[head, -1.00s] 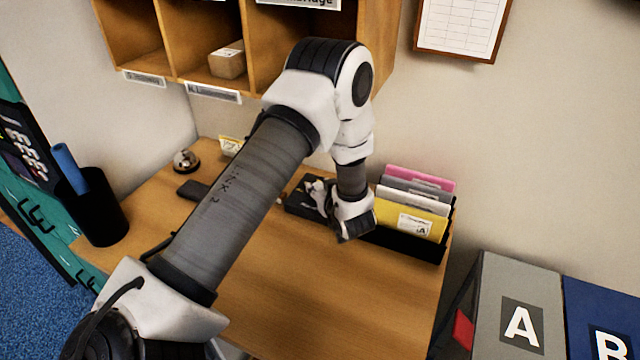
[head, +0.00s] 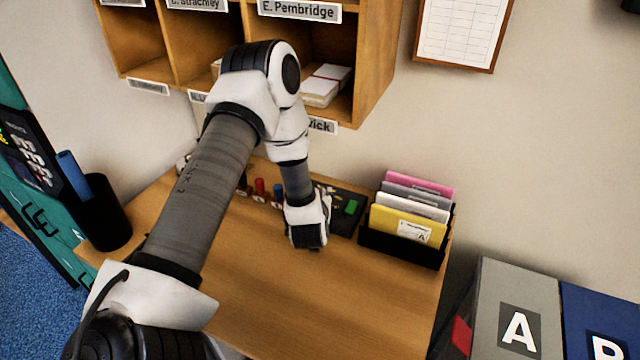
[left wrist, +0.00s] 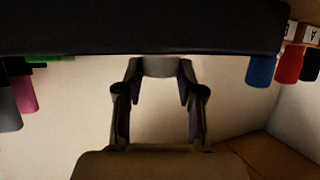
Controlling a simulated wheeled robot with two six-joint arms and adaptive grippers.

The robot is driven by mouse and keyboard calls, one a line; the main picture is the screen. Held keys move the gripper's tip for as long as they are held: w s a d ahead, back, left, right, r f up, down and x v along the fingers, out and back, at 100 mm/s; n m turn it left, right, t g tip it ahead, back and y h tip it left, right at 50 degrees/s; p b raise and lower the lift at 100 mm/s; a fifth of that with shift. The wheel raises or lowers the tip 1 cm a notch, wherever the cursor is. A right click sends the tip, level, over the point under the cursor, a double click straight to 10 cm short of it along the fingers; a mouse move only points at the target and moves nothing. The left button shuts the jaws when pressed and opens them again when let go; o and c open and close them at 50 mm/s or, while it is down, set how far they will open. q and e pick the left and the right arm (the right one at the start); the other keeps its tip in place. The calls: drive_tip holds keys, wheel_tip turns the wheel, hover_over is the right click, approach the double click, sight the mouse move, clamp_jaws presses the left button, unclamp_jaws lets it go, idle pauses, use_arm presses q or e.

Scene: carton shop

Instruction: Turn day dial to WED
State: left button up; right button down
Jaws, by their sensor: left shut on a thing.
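My left gripper (head: 308,238) is down at the desk, at the front of a low dark unit (head: 345,212) with a green piece (head: 351,206) on it. In the left wrist view the dark unit spans the top, and my two fingers (left wrist: 160,95) are closed on a grey rounded knob (left wrist: 160,67) at its edge. It appears to be the day dial. No day lettering on it can be read, so its setting cannot be told. My gripper hides the dial in the head view. My right gripper is not in view.
Red (head: 260,187) and blue (head: 279,191) handled pieces stand left of the gripper. A black rack (head: 400,246) of coloured folders stands to the right. A black pen cup (head: 108,215) is at the left, and wooden pigeonholes (head: 375,60) hang above. The desk front (head: 340,290) is clear.

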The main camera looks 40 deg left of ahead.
use_arm(q)
drive_tip(key=m+h+p, duration=0.1)
drive_tip(key=m+h, duration=0.1)
drive_tip(key=m+t+h+p, duration=0.1)
drive_tip(key=h, duration=0.1)
drive_tip(key=m+t+h+p, duration=0.1)
drive_tip(key=m+h+p, duration=0.1)
drive_tip(key=shift+s+a+m, duration=0.25)
drive_tip(key=shift+a+m, duration=0.05)
drive_tip(key=shift+a, duration=0.1)
drive_tip(key=m+h, duration=0.1)
drive_tip(key=m+h+p, duration=0.1)
drive_tip(key=h, duration=0.1)
drive_tip(key=shift+a+f+m+t, duration=0.1)
drive_tip(key=shift+a+m+t, duration=0.05)
drive_tip(key=shift+m+t, duration=0.15)
drive_tip(key=shift+m+h, duration=1.2)
drive_tip(key=shift+h, duration=0.2)
drive_tip(key=shift+f+h, duration=0.1)
drive_tip(key=shift+h, duration=0.2)
drive_tip(key=o, duration=0.9)
drive_tip(key=shift+o, duration=1.2)
drive_tip(key=shift+w, duration=0.2)
